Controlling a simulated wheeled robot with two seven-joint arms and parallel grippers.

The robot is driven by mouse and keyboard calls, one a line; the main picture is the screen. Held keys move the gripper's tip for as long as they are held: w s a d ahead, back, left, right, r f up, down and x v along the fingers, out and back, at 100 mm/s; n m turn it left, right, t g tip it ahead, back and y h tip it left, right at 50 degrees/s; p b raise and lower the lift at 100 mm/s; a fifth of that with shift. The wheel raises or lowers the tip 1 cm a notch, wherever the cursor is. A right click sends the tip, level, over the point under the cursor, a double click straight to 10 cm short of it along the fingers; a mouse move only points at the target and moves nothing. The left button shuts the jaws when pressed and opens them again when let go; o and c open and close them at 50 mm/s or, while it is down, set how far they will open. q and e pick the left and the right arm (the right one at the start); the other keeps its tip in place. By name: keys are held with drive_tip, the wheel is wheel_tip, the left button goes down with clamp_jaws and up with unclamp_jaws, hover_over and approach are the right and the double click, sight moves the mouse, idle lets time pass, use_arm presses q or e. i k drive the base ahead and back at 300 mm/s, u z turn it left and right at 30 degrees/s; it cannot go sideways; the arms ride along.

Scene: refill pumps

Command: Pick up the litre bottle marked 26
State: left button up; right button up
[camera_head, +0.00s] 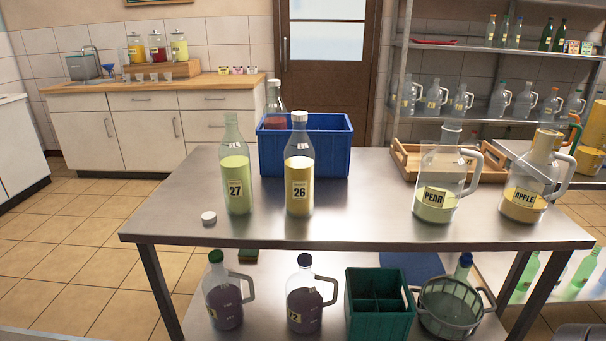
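The bottle marked 26 (299,175) stands upright on the steel table (350,234), left of its middle. It holds yellow liquid and has a white cap. The bottle marked 27 (237,170) stands just left of it, with pale green-yellow liquid and no cap on its mouth. A loose white cap (209,218) lies on the table in front of bottle 27. Neither of my grippers shows in the head view.
A blue crate (335,150) stands right behind bottle 26 with a red-filled bottle (275,103) in it. Jugs marked PEAR (436,199) and APPLE (524,206) stand at the right, near a wooden tray (403,161). The table between bottle 26 and PEAR is clear.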

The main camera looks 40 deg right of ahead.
sight(299, 150)
drive_tip(key=z, duration=0.7)
drive_tip(key=i, duration=0.8)
drive_tip(key=z, duration=0.75)
